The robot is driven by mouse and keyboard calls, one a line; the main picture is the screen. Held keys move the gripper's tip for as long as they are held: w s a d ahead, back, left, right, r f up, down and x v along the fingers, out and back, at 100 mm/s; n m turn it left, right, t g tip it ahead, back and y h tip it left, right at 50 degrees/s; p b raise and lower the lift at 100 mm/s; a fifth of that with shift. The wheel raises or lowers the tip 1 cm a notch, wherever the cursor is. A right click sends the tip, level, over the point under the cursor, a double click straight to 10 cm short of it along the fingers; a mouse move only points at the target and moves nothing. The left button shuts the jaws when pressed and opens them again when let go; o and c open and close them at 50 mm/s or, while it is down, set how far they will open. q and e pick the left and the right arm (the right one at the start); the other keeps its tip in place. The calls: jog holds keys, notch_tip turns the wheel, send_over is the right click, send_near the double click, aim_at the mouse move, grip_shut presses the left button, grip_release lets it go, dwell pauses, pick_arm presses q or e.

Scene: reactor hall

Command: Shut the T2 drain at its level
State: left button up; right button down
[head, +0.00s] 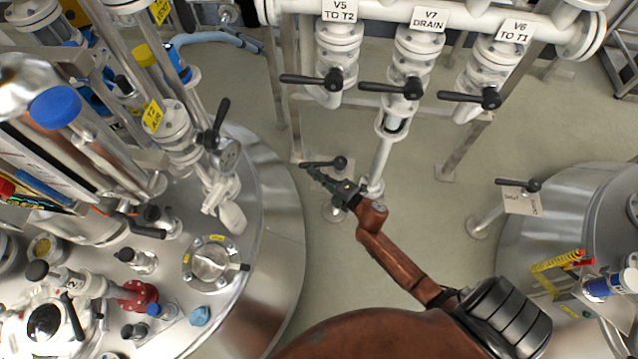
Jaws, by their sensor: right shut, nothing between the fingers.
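A black lever handle (322,164) with a round hub at its right end sits low between the left tank and the white pipe. It appears to be the T2 drain, though no readable label shows on it. The lever lies roughly left to right in the picture. My right gripper (314,174) is shut and empty, its tips just below the lever's left part. I cannot tell whether they touch it. The gripper hides part of the plate and the pipe under the lever. My left gripper is not in view.
The T2 tank (270,200) stands left, crowded with valves. Above are the V5 lever (312,80), V7 drain lever (390,89) and V6 lever (468,97) on a white manifold. A similar low lever (518,184) with a plate stands by the right tank (560,215). Floor between is open.

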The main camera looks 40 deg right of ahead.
jog(key=shift+w+d+r+m+h, duration=0.1)
jog(key=shift+w+d+m+h, duration=0.1)
jog(key=shift+w+m+h, duration=0.3)
jog(key=shift+w+d, duration=0.1)
jog(key=shift+d, duration=0.05)
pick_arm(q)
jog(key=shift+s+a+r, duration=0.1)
pick_arm(e)
jog(key=shift+w+d, duration=0.15)
jog(key=shift+w, duration=0.3)
